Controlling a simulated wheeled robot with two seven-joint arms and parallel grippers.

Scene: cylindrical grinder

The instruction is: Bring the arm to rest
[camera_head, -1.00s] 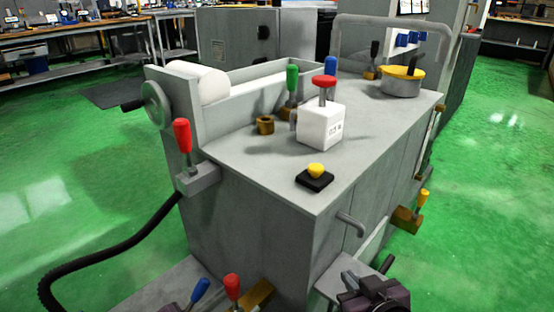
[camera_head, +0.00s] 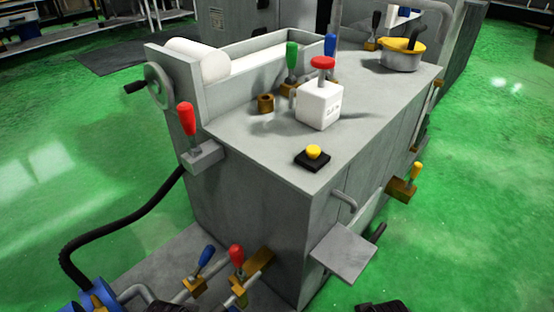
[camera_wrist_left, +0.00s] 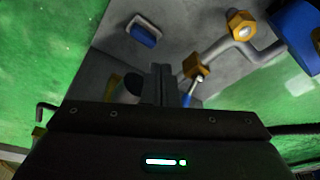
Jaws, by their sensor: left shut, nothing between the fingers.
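My left gripper (camera_wrist_left: 162,84) shows in the left wrist view with its two dark fingers together and nothing between them. It points toward the grey base of the machine, near a brass valve block (camera_wrist_left: 197,66) and a pipe. Whether it touches anything is hard to tell. In the head view, only small dark parts of my arms show at the bottom edge, one left of the middle and one right of it. No fingertips show there. The grey grinder (camera_head: 255,215) stands in the middle of the head view.
On the grinder are a white block with a red knob (camera_head: 319,104), a yellow button (camera_head: 312,156) and a yellow-rimmed pot (camera_head: 402,56). A red-handled lever (camera_head: 187,120) and blue (camera_head: 205,256) and red (camera_head: 236,256) valve handles stick out. Green floor (camera_head: 450,250) is clear at right.

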